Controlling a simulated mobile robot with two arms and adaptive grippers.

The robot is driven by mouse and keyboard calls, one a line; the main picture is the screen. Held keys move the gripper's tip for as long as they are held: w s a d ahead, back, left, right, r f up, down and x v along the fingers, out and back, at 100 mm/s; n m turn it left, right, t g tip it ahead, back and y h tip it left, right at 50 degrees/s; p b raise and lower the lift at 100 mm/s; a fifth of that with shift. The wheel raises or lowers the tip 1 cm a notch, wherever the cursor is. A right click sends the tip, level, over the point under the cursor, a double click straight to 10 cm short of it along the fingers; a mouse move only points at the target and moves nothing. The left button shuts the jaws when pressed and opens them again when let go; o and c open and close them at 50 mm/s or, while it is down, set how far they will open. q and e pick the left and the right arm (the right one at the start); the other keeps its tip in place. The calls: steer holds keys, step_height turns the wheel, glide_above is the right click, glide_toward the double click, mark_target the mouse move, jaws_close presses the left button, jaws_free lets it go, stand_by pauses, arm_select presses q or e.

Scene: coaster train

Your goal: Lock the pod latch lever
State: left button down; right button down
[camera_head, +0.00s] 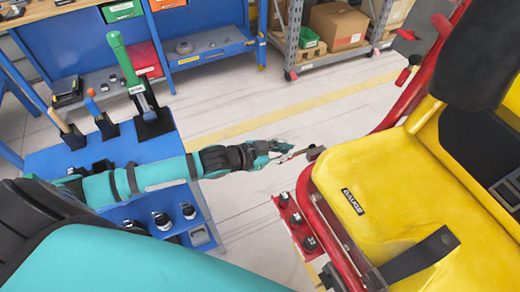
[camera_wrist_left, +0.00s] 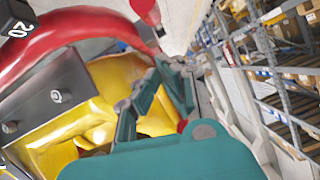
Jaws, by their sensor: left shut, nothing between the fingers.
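The yellow pod seat (camera_head: 375,180) in its red tubular frame (camera_head: 318,215) fills the right of the head view. My right gripper is not in view.
A red strip with several black knobs (camera_head: 296,218) runs along the pod's left side. A blue tool cart (camera_head: 60,160) stands below my left arm. A blue workbench (camera_head: 205,45) and shelving with boxes (camera_head: 338,25) stand behind. The floor between is clear.

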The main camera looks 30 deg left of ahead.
arm_select(q)
steer(key=b+v, duration=0.2)
steer(key=v, duration=0.8)
steer(key=shift+s, duration=0.2)
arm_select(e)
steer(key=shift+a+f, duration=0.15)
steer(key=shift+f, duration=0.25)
arm_select(q)
steer(key=shift+d+f, duration=0.1)
